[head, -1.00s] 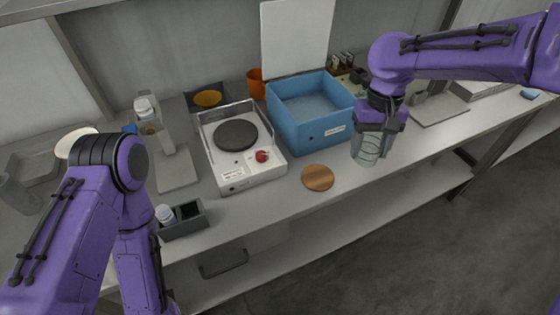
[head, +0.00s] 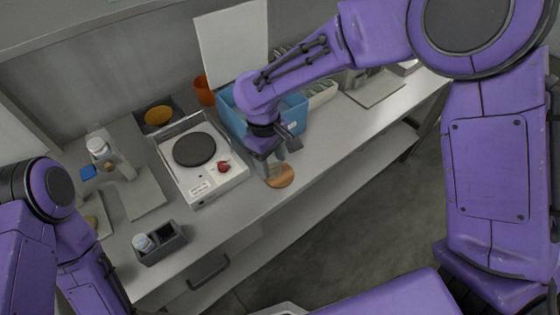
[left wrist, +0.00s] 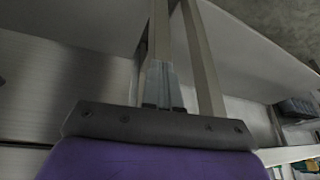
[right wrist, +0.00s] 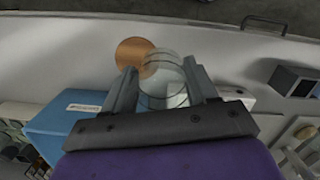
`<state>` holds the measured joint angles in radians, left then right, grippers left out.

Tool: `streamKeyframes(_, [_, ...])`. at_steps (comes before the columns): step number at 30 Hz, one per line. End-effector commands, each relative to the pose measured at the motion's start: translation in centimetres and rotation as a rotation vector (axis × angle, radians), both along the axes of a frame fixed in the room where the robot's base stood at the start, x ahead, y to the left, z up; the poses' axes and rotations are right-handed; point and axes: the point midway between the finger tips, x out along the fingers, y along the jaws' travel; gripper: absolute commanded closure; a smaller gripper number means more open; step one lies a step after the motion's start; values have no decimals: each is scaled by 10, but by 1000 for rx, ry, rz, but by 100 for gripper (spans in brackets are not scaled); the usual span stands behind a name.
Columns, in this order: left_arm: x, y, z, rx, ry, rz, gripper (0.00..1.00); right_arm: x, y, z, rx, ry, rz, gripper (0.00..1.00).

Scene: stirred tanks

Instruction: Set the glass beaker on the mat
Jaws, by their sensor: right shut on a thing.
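The round brown mat (head: 281,176) lies on the bench in front of the hot plate and blue bin; it also shows in the right wrist view (right wrist: 132,52). My right gripper (right wrist: 163,72) is shut on the clear glass beaker (right wrist: 166,88), one finger on each side. In the head view the right gripper (head: 272,158) is over the mat's left part and mostly hides the beaker. In the right wrist view the beaker overlaps the mat's edge, off its centre. I cannot tell the gap beneath it. My left gripper (left wrist: 164,85) has its fingers together, empty.
A white hot plate (head: 205,180) with a red knob stands left of the mat. The blue bin (head: 293,118) stands behind it. A dark caddy (head: 168,245) with a white-capped bottle sits at the front left. The bench front edge is close to the mat.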

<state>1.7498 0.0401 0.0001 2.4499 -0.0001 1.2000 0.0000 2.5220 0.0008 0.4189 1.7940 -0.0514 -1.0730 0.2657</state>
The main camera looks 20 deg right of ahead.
Motion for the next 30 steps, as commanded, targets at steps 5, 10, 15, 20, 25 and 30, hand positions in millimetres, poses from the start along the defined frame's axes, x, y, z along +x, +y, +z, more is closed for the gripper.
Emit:
streamKeyframes(5, [0, 0, 15, 0, 0, 0, 100, 29, -23, -36, 1, 5, -3, 75])
streamKeyframes(10, [0, 0, 19, 0, 0, 0, 100, 42, -33, -56, 1, 0, -3, 75])
streamKeyframes(15, [0, 0, 25, 0, 0, 0, 100, 46, -37, -84, 0, 3, -3, 75])
streamKeyframes(20, [0, 0, 25, 0, 0, 0, 100, 47, -37, -94, -1, -2, -3, 75])
streamKeyframes(25, [0, 0, 25, 0, 0, 0, 100, 46, -36, -94, -1, -2, -3, 75])
streamKeyframes(30, [0, 0, 24, 0, 0, 0, 100, 46, -36, -97, -1, -2, -3, 30])
